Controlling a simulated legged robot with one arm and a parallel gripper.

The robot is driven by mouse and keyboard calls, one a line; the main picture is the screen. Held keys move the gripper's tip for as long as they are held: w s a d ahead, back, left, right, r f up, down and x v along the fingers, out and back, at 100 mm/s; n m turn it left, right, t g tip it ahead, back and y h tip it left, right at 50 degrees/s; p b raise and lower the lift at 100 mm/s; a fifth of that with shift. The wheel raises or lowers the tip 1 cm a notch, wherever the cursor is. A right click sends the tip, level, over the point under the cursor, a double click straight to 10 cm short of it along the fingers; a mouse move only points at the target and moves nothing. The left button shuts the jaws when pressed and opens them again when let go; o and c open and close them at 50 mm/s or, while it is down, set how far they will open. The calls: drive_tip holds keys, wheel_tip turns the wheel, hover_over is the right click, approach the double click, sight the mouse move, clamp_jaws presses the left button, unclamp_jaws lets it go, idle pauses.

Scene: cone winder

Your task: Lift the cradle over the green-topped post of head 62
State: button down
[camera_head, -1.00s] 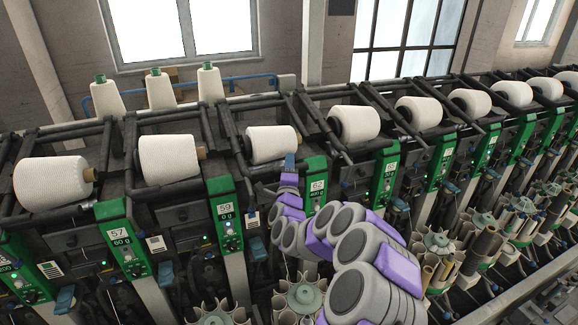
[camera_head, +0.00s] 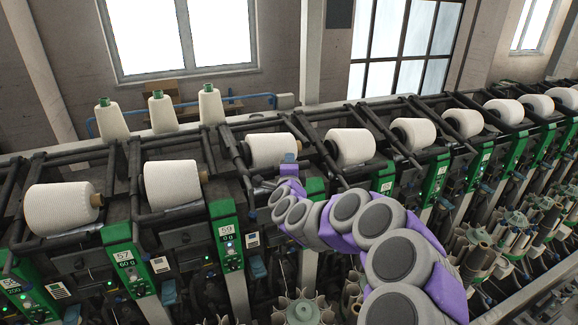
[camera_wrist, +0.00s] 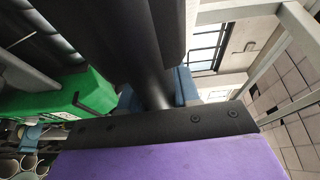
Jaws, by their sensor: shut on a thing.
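The cradle of head 62 carries a white yarn cone (camera_head: 271,150), held a little higher than the neighbouring cones. My gripper (camera_head: 289,171) is shut at the cradle's blue handle (camera_head: 290,158), just right of the cone. The green-topped post of head 62 (camera_head: 315,187) stands just right of my gripper, its label hidden by my arm. In the wrist view, a green post top (camera_wrist: 95,92) lies left of my dark finger (camera_wrist: 135,50), and a blue part (camera_wrist: 187,86) shows behind it. The grip itself is mostly hidden.
Neighbouring heads have cones on either side, such as one at left (camera_head: 172,185) and one at right (camera_head: 351,147). The post of head 59 (camera_head: 226,235) is to the left. Several spare cones (camera_head: 159,110) stand behind the machine.

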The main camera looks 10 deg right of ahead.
drive_tip(key=shift+f, duration=0.15)
drive_tip(key=c, duration=0.9)
unclamp_jaws()
drive_tip(key=shift+s+f, duration=0.1)
drive_tip(key=shift+s, duration=0.3)
drive_tip(key=s+a+b, duration=0.3)
drive_tip(key=s+b, duration=0.4)
drive_tip(key=s, duration=0.9)
drive_tip(key=shift+r, duration=0.25)
drive_tip(key=shift+a, duration=0.1)
